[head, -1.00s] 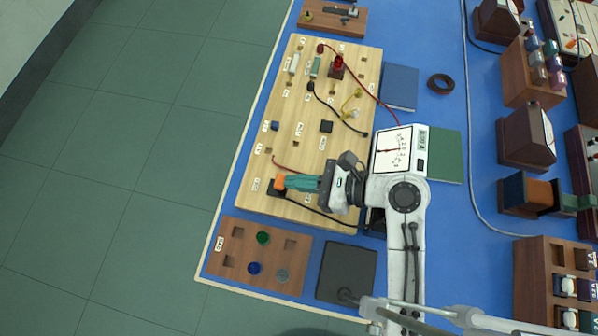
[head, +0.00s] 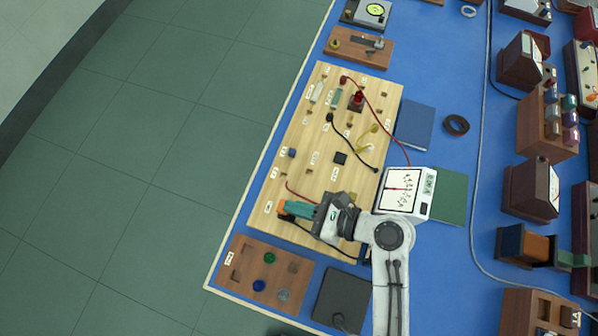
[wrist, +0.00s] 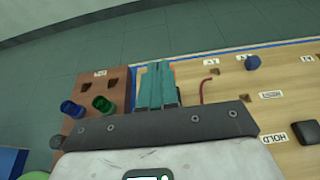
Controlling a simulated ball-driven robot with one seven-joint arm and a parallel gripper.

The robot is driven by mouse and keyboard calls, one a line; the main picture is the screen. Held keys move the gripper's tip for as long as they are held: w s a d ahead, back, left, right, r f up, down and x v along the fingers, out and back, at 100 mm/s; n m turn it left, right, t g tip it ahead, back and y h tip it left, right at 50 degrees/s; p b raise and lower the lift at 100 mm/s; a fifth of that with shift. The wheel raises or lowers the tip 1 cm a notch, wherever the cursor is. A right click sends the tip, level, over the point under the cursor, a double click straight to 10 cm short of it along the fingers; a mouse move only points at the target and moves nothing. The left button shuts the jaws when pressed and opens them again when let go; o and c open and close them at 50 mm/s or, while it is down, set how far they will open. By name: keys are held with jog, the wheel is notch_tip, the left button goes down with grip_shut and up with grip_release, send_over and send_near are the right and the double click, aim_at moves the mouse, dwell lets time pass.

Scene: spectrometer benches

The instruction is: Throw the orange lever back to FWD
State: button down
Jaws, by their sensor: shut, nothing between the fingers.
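The orange lever (head: 282,207) shows at the lower left of the pale wooden board (head: 313,140) in the head view, on a dark base that is partly covered. My gripper (head: 290,208) has teal fingers and is shut and empty. Its fingertips are right beside the orange lever; I cannot tell whether they touch it. The FWD marking is too small to read.
A brown block (head: 262,268) with green, blue and grey knobs stands below the board. A dial meter (head: 405,192) stands to the right, close to my arm. Red and black wires cross the board.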

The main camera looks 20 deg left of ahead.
jog(key=shift+r, duration=0.1)
dwell(0.3)
jog(key=shift+r, duration=0.7)
dwell(0.3)
